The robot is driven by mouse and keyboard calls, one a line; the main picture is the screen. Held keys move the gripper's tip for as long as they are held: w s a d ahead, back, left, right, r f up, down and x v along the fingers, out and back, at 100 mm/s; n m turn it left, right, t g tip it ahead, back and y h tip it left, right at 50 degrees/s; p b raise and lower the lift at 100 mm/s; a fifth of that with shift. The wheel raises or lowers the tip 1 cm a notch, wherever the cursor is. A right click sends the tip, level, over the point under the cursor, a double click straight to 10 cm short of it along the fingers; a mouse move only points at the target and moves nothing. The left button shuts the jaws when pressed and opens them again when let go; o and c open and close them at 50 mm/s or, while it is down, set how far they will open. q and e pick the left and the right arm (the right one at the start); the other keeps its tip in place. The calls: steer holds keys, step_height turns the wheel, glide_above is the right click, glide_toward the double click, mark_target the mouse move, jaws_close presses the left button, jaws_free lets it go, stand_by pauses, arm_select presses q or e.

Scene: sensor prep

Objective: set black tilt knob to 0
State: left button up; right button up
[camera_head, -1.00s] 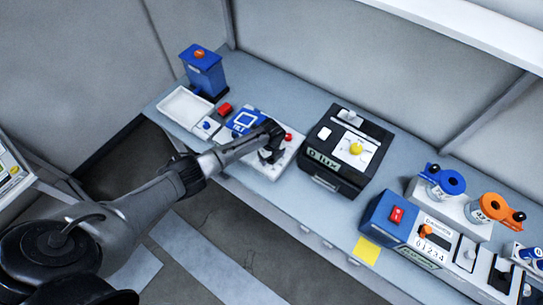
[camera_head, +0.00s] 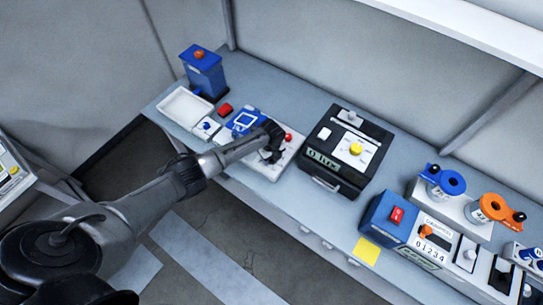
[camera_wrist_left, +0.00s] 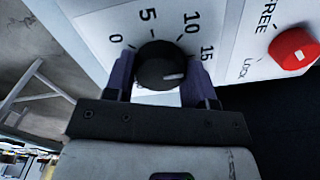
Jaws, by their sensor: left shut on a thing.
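The black tilt knob (camera_wrist_left: 160,67) sits on a white panel (camera_wrist_left: 98,32) with printed marks 0, 5, 10 and 15. The knob's white line points to the right, near the 15 side and well away from 0. My left gripper (camera_wrist_left: 160,84) is shut on the knob, with one finger on each side. In the head view, my left gripper (camera_head: 268,157) is at the white tilt unit (camera_head: 291,152), and it hides the knob there. My right gripper is not in view.
A red FREE/LOCK knob (camera_wrist_left: 293,49) is close to the right on the same panel. A black box with a yellow knob (camera_head: 355,149) stands right of the unit. A blue box (camera_head: 204,78) and white tray (camera_head: 184,107) are on the left.

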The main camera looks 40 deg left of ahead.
arm_select(q)
steer(key=shift+r+n+p, duration=0.1)
steer(key=shift+n+p, duration=0.35)
steer(key=shift+n, duration=0.65)
steer(key=n+p, duration=0.1)
steer(key=n, duration=0.3)
steer(key=shift+n, duration=0.3)
steer(key=n+p, duration=0.2)
steer(key=n, duration=0.4)
steer(key=n+p, duration=0.1)
steer(key=n, duration=0.6)
steer(key=shift+n+p, duration=0.3)
steer(key=shift+p, duration=0.1)
steer(key=n, duration=0.5)
steer(key=shift+p, duration=0.35)
steer(key=shift+n, duration=0.7)
